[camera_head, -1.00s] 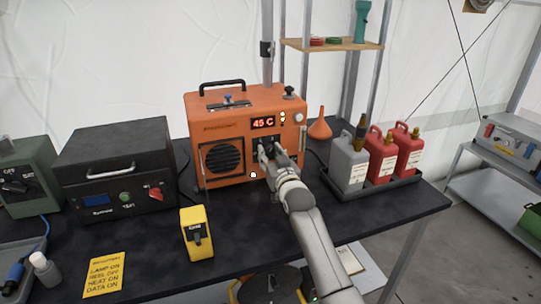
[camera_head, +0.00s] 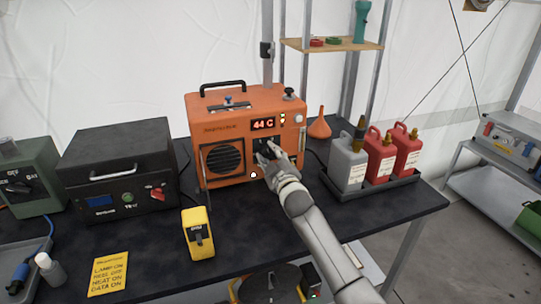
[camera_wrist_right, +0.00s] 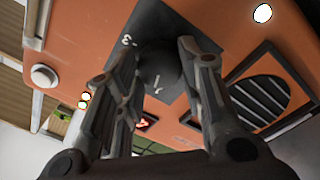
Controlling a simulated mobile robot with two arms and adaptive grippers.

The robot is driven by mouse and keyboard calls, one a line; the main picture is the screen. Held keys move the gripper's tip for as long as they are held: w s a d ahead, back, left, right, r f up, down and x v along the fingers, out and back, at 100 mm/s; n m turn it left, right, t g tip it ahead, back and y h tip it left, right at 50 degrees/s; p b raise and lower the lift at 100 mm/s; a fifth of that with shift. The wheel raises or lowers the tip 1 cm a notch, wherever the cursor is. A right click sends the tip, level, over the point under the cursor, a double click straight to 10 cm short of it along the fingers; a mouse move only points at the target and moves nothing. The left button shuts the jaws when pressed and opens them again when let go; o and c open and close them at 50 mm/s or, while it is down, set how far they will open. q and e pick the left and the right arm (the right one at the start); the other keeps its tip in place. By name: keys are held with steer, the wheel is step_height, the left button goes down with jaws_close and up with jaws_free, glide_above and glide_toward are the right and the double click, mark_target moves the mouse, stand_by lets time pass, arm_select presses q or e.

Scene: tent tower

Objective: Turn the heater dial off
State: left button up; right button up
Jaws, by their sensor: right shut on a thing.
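The orange heater (camera_head: 225,122) stands on the dark table, its red display (camera_head: 263,124) reading 44 C. My right gripper (camera_head: 267,155) is at the heater's front, below the display. In the right wrist view the dark round dial (camera_wrist_right: 160,68) sits on a black plate (camera_wrist_right: 150,30) with white marks, among them a 3. The fingers of my right gripper (camera_wrist_right: 157,75) are on either side of the dial and shut on it. The dial's pointer setting is hidden by the fingers. My left gripper is not in view.
A black box (camera_head: 118,165) stands left. Right of the heater are an orange funnel (camera_head: 319,126) and a tray (camera_head: 375,186) with grey and red cans.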

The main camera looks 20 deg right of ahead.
steer(key=n, duration=0.3)
steer(key=shift+n, duration=0.4)
steer(key=n, duration=0.3)
steer(key=shift+n, duration=0.4)
steer(key=n+p, duration=0.1)
steer(key=n, duration=0.3)
steer(key=shift+f+n+y, duration=0.1)
steer(key=shift+n+y, duration=0.2)
steer(key=shift+n, duration=1.1)
steer(key=shift+f, duration=0.1)
steer(key=o, duration=1)
steer(key=shift+o, duration=0.2)
steer(key=shift+s, duration=0.1)
steer(key=s, duration=1.1)
steer(key=shift+s+d, duration=0.25)
steer(key=shift+s, duration=0.15)
